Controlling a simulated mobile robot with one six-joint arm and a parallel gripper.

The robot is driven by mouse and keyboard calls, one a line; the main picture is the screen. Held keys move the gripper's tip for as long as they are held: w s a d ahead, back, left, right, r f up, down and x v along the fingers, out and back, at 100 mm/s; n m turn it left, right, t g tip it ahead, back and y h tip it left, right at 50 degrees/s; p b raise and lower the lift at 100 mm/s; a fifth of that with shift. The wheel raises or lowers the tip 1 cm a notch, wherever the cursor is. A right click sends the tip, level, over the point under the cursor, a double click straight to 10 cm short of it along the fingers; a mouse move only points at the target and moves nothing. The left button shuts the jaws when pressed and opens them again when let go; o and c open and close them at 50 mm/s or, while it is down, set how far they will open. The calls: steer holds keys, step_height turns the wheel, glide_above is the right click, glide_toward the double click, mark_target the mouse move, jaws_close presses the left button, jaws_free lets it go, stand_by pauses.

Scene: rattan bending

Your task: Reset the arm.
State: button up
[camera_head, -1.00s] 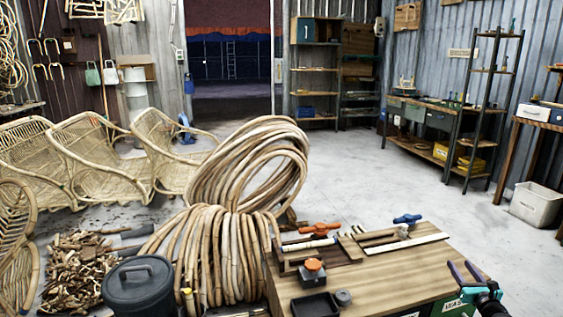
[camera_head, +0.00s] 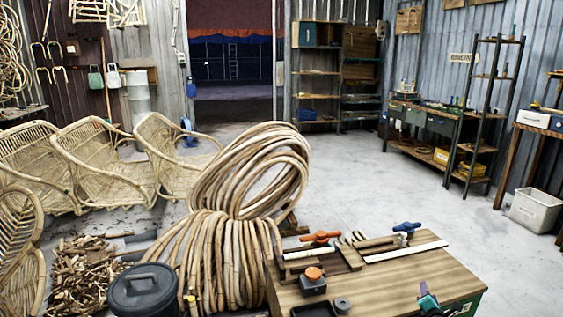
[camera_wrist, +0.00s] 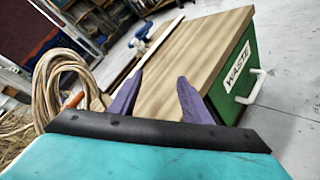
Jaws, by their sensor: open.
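My gripper (camera_head: 425,292) shows at the lower edge of the head view, in front of the right part of the wooden workbench top (camera_head: 395,283). Only its teal body and a bit of the fingers show there. In the wrist view my gripper (camera_wrist: 157,92) has two purple fingers spread apart with nothing between them. The bench top (camera_wrist: 205,45) lies beyond the fingers. A green bench side with a WASTE label (camera_wrist: 238,63) and a white handle is at the right.
A jig with orange (camera_head: 321,237) and blue clamps (camera_head: 407,227) is on the bench. Big rattan coils (camera_head: 225,245) stand left of it, with a lidded dark bin (camera_head: 143,290) and wicker chairs (camera_head: 95,160) further left. The concrete floor (camera_head: 370,190) behind the bench is clear.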

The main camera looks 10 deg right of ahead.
steer(key=s+a+f+m+g+y+p, duration=0.2)
steer(key=s+a+f+m+g+p, duration=0.4)
steer(key=a, duration=0.7)
steer(key=s+a+f+m+g+y+p, duration=0.15)
steer(key=s+a+f+m+g, duration=0.25)
steer(key=s+a+f+m, duration=0.7)
steer(key=s+a+r+m+g+y+p, duration=0.1)
steer(key=s+a+r+m+g+p, duration=0.1)
steer(key=s+a, duration=1)
steer(key=s+a+r+m+g+y+p, duration=0.2)
steer(key=s+a+g, duration=0.4)
steer(key=s+a, duration=0.6)
steer(key=s+r+p, duration=0.1)
steer(key=p, duration=0.1)
steer(key=shift+s+m+g+p, duration=0.3)
steer(key=shift+s+g+p, duration=0.05)
steer(key=shift+g, duration=0.05)
steer(key=shift+r, duration=0.1)
